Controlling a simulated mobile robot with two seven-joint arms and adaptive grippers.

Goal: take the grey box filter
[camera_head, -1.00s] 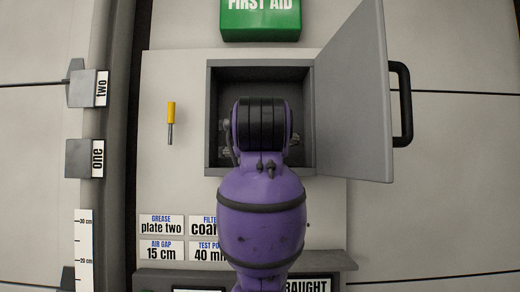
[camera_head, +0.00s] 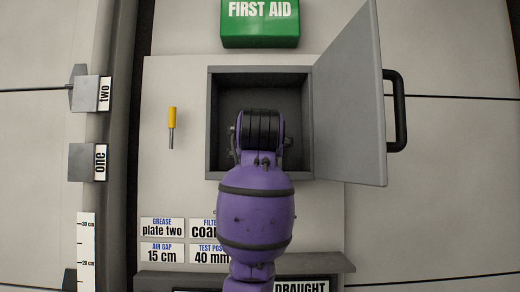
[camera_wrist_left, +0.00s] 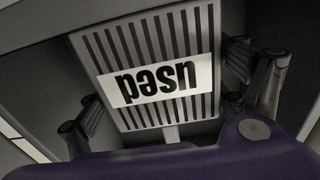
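The grey box (camera_head: 214,125) is open on the wall panel, its door (camera_head: 350,95) swung out to the right. In the left wrist view a grey slatted filter (camera_wrist_left: 150,40) with a white label reading "used", upside down, lies ahead inside the box. My left gripper (camera_wrist_left: 165,95) is open, with one finger beside each side edge of the filter; I cannot tell whether either touches. In the head view my purple left wrist is in front of the box and hides the fingers and filter. My right gripper is not in view.
The door handle (camera_head: 398,110) juts out at right. A green first aid box (camera_head: 260,30) is above. A yellow-handled tool (camera_head: 172,125) hangs at left, near blocks labelled two (camera_head: 90,93) and one (camera_head: 86,162). Label cards (camera_head: 162,253) and a ledge (camera_head: 200,281) are below.

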